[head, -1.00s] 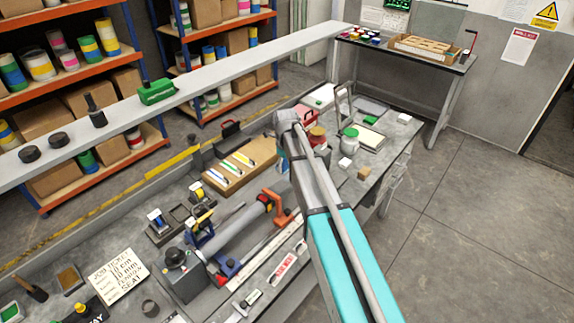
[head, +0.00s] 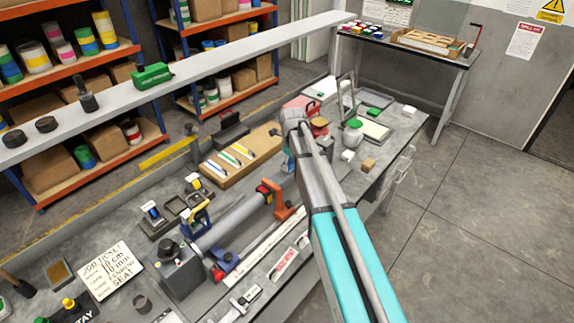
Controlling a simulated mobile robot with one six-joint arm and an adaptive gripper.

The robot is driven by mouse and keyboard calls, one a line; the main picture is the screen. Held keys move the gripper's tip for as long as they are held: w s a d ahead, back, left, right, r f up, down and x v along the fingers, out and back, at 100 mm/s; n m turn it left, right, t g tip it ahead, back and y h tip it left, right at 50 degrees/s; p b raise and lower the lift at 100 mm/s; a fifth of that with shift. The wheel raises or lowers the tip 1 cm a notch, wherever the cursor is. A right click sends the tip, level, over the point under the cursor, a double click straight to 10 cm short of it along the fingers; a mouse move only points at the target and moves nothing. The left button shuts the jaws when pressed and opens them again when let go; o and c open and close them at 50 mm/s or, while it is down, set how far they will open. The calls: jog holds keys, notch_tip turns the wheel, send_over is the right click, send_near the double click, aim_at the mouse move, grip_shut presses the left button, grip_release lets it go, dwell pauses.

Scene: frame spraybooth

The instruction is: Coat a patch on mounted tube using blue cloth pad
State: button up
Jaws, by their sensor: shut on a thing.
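The mounted tube (head: 231,223) is a grey pipe lying at a slant along the bench. A grey block with a black knob (head: 173,262) stands at its near left end, and an orange bracket (head: 291,207) stands at its far right end. A red and dark band shows on the tube near the bracket. My arm comes in from the bottom right and reaches over the bench right of the tube. I cannot make out the blue cloth pad.
A paper job ticket (head: 107,268) lies at the bench's left. Jars and small blocks crowd the bench's right part. A grey shelf beam (head: 215,65) crosses behind. The floor at right is clear.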

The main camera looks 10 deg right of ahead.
jog(key=shift+w+d, duration=0.5)
jog(key=shift+d, duration=0.05)
jog(key=shift+s+d+f, duration=0.1)
jog(key=shift+s+a+r, duration=0.2)
jog(key=shift+s+a, duration=0.25)
jog(key=shift+s, duration=0.1)
jog(key=shift+s+a+f, duration=0.15)
jog(key=shift+a, duration=0.3)
jog(key=shift+s+a+r+p, duration=0.6)
jog(key=shift+s+r, duration=0.1)
jog(key=shift+r, duration=0.05)
jog(key=shift+w+r+p, duration=0.2)
jog(key=shift+r+p, duration=0.45)
jog(key=shift+p, duration=0.15)
jog(key=shift+s+a+r+p, duration=0.1)
jog(key=shift+s+r+p, duration=0.05)
jog(key=shift+r+p, duration=0.65)
notch_tip(320, 180, up, 3)
jog(key=p, duration=0.3)
jog(key=shift+r, duration=0.1)
